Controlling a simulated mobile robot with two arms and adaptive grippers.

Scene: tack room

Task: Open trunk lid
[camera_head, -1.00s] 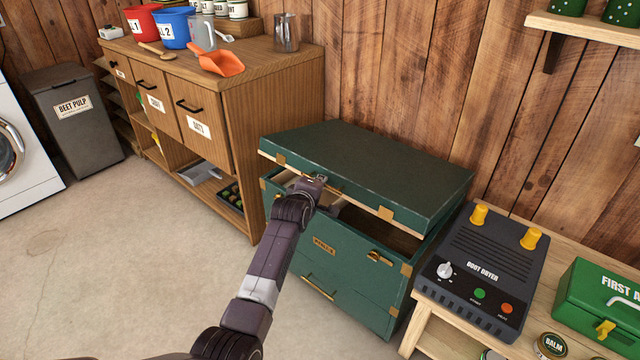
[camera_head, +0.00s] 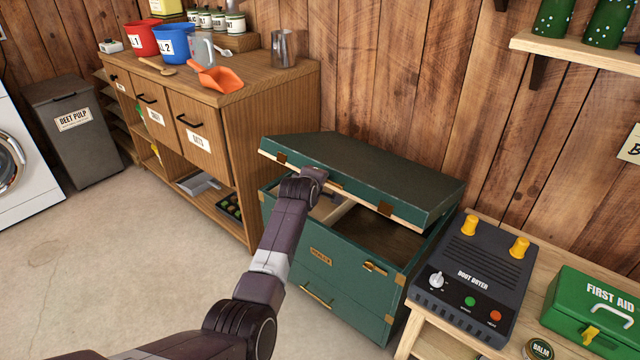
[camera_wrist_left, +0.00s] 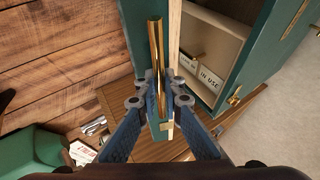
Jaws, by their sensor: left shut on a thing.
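The green trunk (camera_head: 335,265) stands on the floor by the wooden wall. Its lid (camera_head: 370,170) is partly raised, tilted up at the front, and the dark inside shows through the gap. My left gripper (camera_wrist_left: 160,96) is shut on the brass handle (camera_wrist_left: 155,45) along the lid's front edge. In the head view my own wrist hides the fingers at that edge. A pale compartment with an "IN USE" label (camera_wrist_left: 211,75) shows inside the trunk in the left wrist view. A brass catch (camera_head: 375,268) sits on the trunk's front. My right gripper is not in view.
A wooden cabinet (camera_head: 275,105) with buckets and a scoop stands left of the trunk. A low bench with a boot dryer (camera_head: 475,275) and a green first aid box (camera_head: 598,308) is close on the right. Bare floor (camera_head: 130,270) lies in front.

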